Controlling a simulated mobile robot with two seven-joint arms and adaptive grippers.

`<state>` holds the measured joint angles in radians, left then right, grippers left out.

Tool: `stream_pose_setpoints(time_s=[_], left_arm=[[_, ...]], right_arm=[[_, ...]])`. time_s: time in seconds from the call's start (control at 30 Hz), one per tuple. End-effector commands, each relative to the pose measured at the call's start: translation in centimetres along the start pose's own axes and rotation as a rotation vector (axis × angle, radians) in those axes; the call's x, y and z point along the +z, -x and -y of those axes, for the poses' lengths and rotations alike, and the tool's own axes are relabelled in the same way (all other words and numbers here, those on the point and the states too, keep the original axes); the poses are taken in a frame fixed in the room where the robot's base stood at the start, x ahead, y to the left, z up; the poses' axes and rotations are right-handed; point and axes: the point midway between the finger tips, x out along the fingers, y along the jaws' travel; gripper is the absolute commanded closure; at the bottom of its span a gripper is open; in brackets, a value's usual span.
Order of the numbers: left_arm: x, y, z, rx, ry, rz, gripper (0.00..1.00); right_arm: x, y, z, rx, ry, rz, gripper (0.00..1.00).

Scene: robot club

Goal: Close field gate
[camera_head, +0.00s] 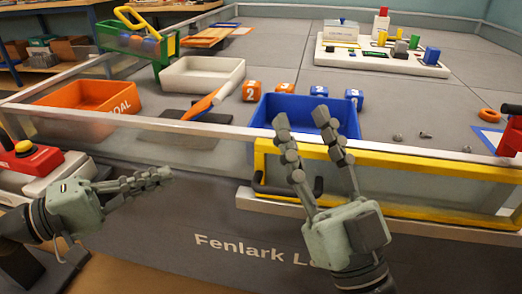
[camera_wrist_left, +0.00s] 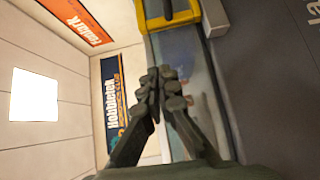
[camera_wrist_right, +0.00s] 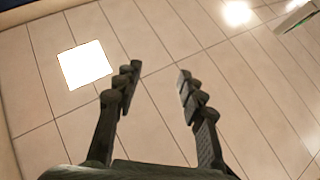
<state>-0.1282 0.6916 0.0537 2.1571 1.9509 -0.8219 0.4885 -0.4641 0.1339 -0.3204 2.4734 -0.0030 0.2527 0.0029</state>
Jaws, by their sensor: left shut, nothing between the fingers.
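The field gate is a clear panel in a yellow frame (camera_head: 440,165) at the right of the front wall in the head view. It lies roughly along the wall line; I cannot tell whether it sits flush. Its dark handle (camera_head: 258,180) is near the left end of the frame. The yellow frame also shows at the top of the left wrist view (camera_wrist_left: 184,18). My left gripper (camera_head: 166,175) is shut and empty, in front of the clear wall, left of the gate. My right gripper (camera_head: 302,120) is open and empty, its fingers overlapping the gate's left part in the view.
Behind the wall are a blue bin (camera_head: 262,117), an orange bin (camera_head: 92,96), a white bin (camera_head: 205,73) and numbered cubes (camera_head: 252,91). A red button box (camera_head: 35,160) stands at the left, near my left arm.

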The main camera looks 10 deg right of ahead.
Motion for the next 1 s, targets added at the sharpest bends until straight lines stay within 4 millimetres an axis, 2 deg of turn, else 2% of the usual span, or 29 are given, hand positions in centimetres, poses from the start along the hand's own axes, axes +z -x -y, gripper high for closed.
stream_pose_setpoints(time_s=[0.27,0.37,0.77,0.83,1.0], left_arm=[[-0.2,-0.6,-0.5,0.015,0.016,0.000,1.00],[-0.2,-2.0,-0.6,0.015,0.015,0.002,1.00],[-0.2,-10.3,-0.8,0.016,0.013,0.002,1.00],[0.9,-11.1,-0.7,0.013,0.016,0.004,1.00],[2.2,-12.3,-0.7,0.013,0.015,0.002,1.00]], right_arm=[[-0.3,0.0,0.1,-0.001,-0.004,-0.011,0.60],[-0.1,0.0,0.1,-0.001,-0.005,0.005,0.60],[1.9,0.1,0.5,-0.004,-0.013,0.144,0.60],[2.4,0.1,0.5,-0.005,-0.014,0.178,0.60],[3.2,0.4,0.7,-0.006,-0.018,0.236,0.60]])
